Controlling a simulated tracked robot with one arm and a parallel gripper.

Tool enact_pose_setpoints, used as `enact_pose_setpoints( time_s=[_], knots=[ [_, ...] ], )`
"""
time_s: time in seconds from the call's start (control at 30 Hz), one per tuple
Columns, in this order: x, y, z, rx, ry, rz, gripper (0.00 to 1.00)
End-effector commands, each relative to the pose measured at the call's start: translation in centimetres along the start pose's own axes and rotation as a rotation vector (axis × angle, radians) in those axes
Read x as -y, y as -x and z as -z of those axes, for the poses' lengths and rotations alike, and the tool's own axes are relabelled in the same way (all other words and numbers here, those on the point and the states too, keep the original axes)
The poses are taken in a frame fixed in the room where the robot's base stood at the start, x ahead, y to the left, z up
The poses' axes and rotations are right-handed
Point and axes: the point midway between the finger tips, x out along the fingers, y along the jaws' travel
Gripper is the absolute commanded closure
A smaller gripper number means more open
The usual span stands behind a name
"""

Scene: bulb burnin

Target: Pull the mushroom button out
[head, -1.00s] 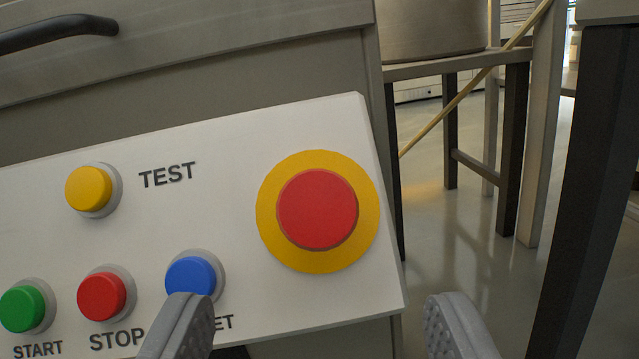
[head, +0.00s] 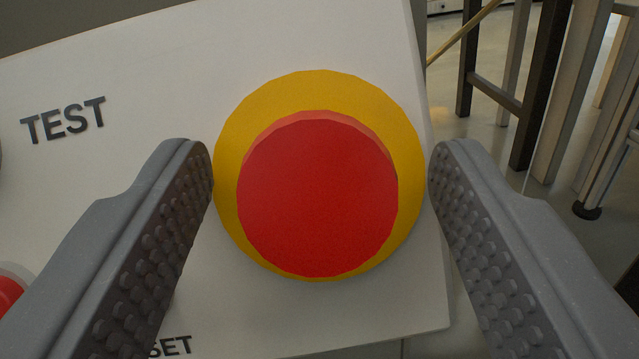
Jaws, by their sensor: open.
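The mushroom button (head: 317,198) is a large red round cap in front of a yellow disc (head: 320,88) on a white panel (head: 180,60). It fills the middle of the head view. My gripper (head: 320,170) is open, with one grey studded finger on each side of the red cap. In the picture the fingertips lie at the left and right edges of the yellow disc, with gaps to the red cap. How far the tips are from the panel in depth cannot be told.
The TEST label (head: 63,120) is at the left. A red button (head: 10,292) shows partly at the left edge, and a partly hidden label ending in SET (head: 170,346) is at the bottom. Beyond the panel's right edge are table legs (head: 540,90) and open floor (head: 450,90).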

Motion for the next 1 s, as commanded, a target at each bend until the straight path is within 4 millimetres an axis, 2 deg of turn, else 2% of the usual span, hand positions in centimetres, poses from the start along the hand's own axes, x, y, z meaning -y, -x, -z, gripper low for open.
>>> enact_pose_setpoints(
  time_s=[0.03,0.2,0.9,0.93,1.0],
  knots=[
    [0.0,0.0,0.0,0.0,0.0,0.0,0.51],
    [0.0,0.0,0.0,0.0,0.0,0.0,0.98],
    [0.0,1.1,0.5,0.002,0.0,-0.001,1.0],
    [0.0,1.2,0.5,0.002,0.0,-0.001,0.59],
    [0.0,1.1,0.5,0.002,0.0,-0.001,0.43]
  ],
)
